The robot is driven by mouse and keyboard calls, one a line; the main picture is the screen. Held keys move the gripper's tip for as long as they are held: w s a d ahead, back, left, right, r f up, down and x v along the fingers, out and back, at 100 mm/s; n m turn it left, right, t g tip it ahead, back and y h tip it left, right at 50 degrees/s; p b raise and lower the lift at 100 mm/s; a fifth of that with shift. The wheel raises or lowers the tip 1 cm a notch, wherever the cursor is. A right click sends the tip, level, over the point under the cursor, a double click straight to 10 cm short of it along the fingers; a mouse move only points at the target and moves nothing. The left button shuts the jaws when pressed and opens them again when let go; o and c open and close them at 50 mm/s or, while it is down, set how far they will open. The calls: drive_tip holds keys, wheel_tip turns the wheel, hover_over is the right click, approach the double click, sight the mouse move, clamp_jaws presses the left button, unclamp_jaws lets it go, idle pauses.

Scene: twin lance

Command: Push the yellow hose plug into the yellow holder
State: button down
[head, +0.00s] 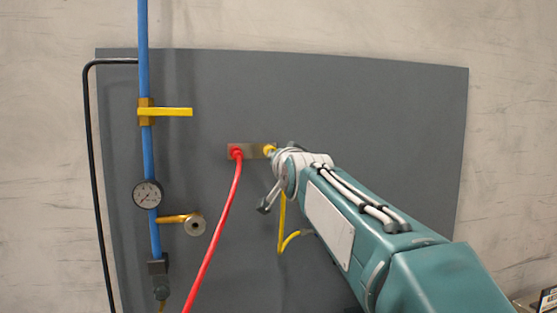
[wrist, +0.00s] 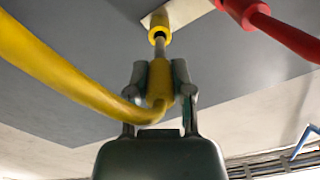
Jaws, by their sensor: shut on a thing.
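The yellow holder (wrist: 158,24) is a short yellow socket on a metal plate (wrist: 183,12); in the head view the holder (head: 269,149) shows just left of my gripper. My gripper (wrist: 160,85) is shut on the yellow hose plug (wrist: 159,84). The plug's grey metal tip (wrist: 159,48) points at the holder's dark mouth and looks roughly in line with it. The yellow body is apart from the holder; I cannot tell whether the tip is inside the mouth. The yellow hose (wrist: 60,68) bends away left in the wrist view. In the head view my gripper (head: 276,155) hides the plug.
A red plug (head: 236,153) with a red hose (head: 217,231) sits on the same plate, left of the yellow holder. Further left are a blue pipe (head: 144,80), a yellow lever (head: 172,112) and a gauge (head: 147,194). The grey panel (head: 380,120) is bare at right.

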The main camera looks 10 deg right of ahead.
drive_tip(key=shift+w, duration=2.05)
idle(1.6)
drive_tip(key=c, duration=0.8)
unclamp_jaws()
drive_tip(key=shift+o, duration=0.4)
drive_tip(key=o, duration=0.5)
